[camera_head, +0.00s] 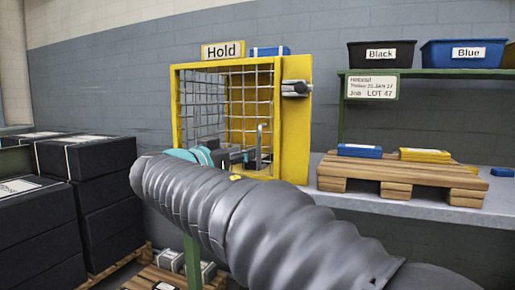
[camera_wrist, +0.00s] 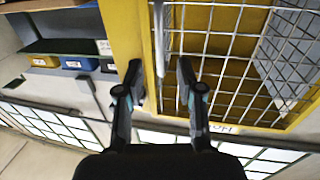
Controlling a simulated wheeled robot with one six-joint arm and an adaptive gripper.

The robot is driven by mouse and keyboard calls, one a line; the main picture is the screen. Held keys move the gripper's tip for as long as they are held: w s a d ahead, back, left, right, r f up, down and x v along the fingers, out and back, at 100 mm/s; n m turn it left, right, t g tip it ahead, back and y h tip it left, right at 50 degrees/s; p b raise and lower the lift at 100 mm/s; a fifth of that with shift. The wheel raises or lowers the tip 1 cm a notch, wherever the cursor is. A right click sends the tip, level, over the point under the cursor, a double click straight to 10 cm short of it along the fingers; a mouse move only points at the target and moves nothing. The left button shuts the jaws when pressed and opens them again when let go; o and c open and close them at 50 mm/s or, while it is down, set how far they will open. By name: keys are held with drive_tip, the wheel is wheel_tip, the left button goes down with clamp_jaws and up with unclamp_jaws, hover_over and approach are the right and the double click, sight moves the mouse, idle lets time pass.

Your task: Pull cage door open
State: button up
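The yellow cage stands on the bench in the head view, and its wire-mesh door (camera_head: 205,105) looks shut in the frame. A grey upright bar handle (camera_head: 261,140) is at the door's lower right. My gripper is mostly hidden behind my arm there; only teal parts show, low in front of the door. In the wrist view my gripper (camera_wrist: 159,72) is open. The grey handle bar (camera_wrist: 159,40) appears between its fingertips, beside the yellow frame and the mesh door (camera_wrist: 225,50). I cannot tell whether the fingers touch it.
A dark latch (camera_head: 295,88) sits on the cage's right yellow side. A wooden pallet (camera_head: 400,178) with blue and yellow items lies right of the cage. Black crates (camera_head: 85,155) are stacked at left. Black (camera_head: 381,54) and blue (camera_head: 463,53) bins stand on a green shelf.

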sight(259, 163)
drive_tip(key=x, duration=0.8)
drive_tip(key=shift+p, duration=0.3)
drive_tip(key=shift+c, duration=0.2)
clamp_jaws()
drive_tip(key=shift+w, duration=0.1)
